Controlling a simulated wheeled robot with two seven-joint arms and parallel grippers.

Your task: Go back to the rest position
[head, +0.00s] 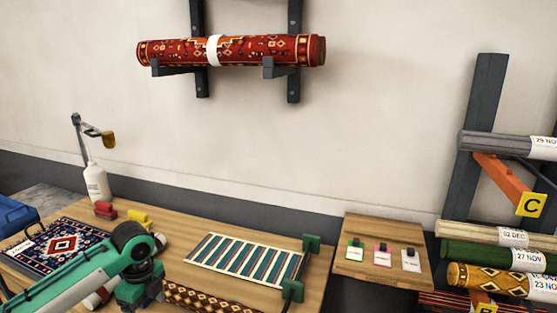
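My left arm (85,274), green and pale grey, comes in from the lower left over the wooden table (186,236). It bends at a dark joint and goes down toward the bottom edge. The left gripper's fingers do not show. My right arm and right gripper are not in view.
The table bears a dark patterned rug (68,241), a striped rug (245,260) beside green blocks (311,245), red blocks (104,209) and a white bottle (96,184). A side table (352,266) holds tags. A rack (476,140) of rolled rugs stands right. A red rolled rug (180,51) rests on wall brackets.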

